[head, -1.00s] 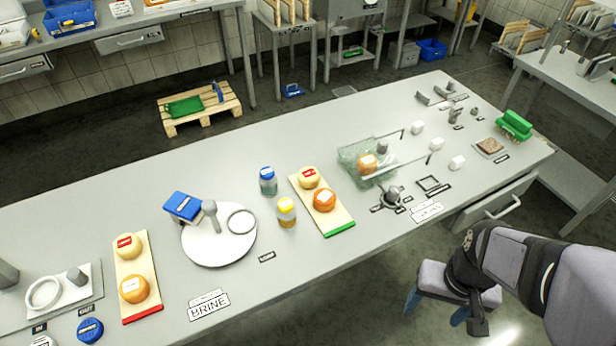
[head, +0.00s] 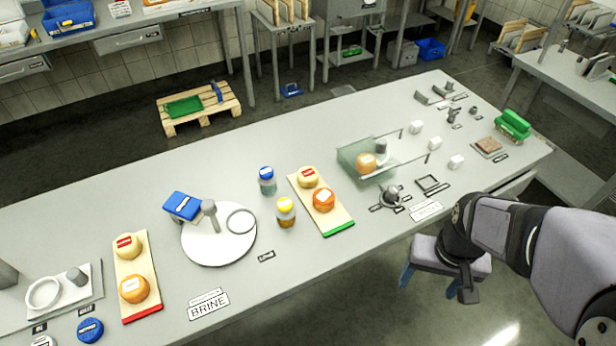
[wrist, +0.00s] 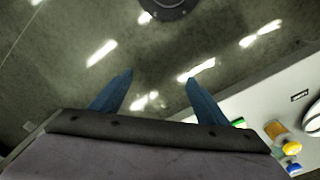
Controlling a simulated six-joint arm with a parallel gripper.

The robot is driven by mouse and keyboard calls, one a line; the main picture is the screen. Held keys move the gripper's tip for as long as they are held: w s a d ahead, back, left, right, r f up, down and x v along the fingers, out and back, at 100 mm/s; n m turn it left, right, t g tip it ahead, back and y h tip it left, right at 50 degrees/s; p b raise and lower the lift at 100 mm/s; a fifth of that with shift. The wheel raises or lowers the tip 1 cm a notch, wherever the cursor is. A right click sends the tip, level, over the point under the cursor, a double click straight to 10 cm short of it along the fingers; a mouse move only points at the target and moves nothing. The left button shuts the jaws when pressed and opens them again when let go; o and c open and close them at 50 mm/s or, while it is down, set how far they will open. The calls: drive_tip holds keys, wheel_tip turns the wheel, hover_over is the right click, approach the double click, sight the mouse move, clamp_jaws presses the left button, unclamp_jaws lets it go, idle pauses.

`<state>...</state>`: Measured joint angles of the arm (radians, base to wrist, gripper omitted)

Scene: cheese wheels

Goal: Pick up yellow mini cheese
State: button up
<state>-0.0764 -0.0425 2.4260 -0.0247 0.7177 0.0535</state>
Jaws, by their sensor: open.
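One pale yellow mini cheese (head: 308,177) with a red label sits on the green-ended board (head: 340,222), behind an orange cheese (head: 324,200). My gripper (head: 428,282) is beyond the table's front edge at the right, over the floor and well apart from both cheeses. In the wrist view its blue fingers (wrist: 158,78) are spread with nothing between them. The pale cheeses cannot be made out there.
A yellow-lidded jar (head: 286,213) and a blue-lidded jar (head: 267,181) stand left of the green-ended board. A glass tank (head: 352,155) holding an orange cheese stands to its right. A white round plate (head: 218,250) lies between the boards.

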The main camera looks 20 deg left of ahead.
drive_tip(key=w+a+r+n, duration=0.1)
drive_tip(key=w+a, duration=0.4)
drive_tip(key=w, duration=0.3)
drive_tip(key=n+t+y+p, duration=0.1)
drive_tip(key=n+t+y, duration=0.1)
drive_tip(key=t, duration=0.2)
approach(308, 174)
wheel_tip(308, 174, down, 2)
drive_tip(key=shift+w+p+x, duration=0.2)
drive_tip(key=shift+p+x, duration=0.85)
drive_tip(key=shift+x, duration=0.9)
drive_tip(key=shift+w+p+x, duration=0.15)
drive_tip(key=shift+p+x, duration=0.85)
drive_tip(key=shift+x, duration=1)
drive_tip(key=shift+a+r, duration=0.15)
drive_tip(key=shift+r, duration=0.05)
drive_tip(key=c, duration=1.2)
drive_tip(key=shift+r, duration=0.1)
